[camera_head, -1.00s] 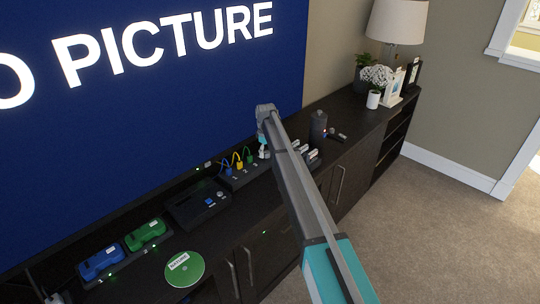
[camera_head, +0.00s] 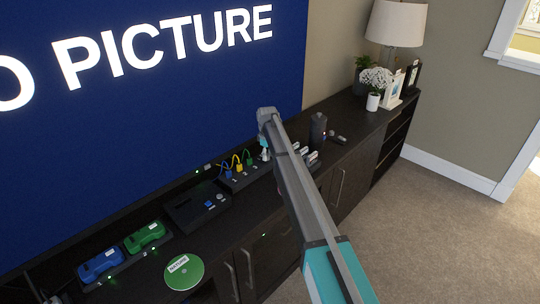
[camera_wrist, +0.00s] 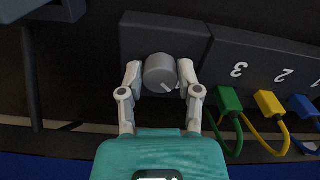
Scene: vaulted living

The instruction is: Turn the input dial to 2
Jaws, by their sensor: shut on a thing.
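The input dial (camera_wrist: 160,73) is a round grey knob with a white pointer mark, on a dark box (camera_wrist: 224,50) in the wrist view. The mark points down and to the right in that picture. My gripper (camera_wrist: 160,78) is shut on the dial, with one finger on each side of it. In the head view the dial is hidden behind my arm and gripper (camera_head: 265,150). White numbers 3, 2 and 1 run along the box, beside green (camera_wrist: 229,100), yellow (camera_wrist: 268,103) and blue (camera_wrist: 301,105) plugs with cables.
The box stands on a dark cabinet below a large blue screen (camera_head: 130,110). Left of it are a black player (camera_head: 198,207), a green disc (camera_head: 184,272), and blue (camera_head: 101,264) and green (camera_head: 144,236) controllers. A dark cylinder (camera_head: 318,130) stands to the right.

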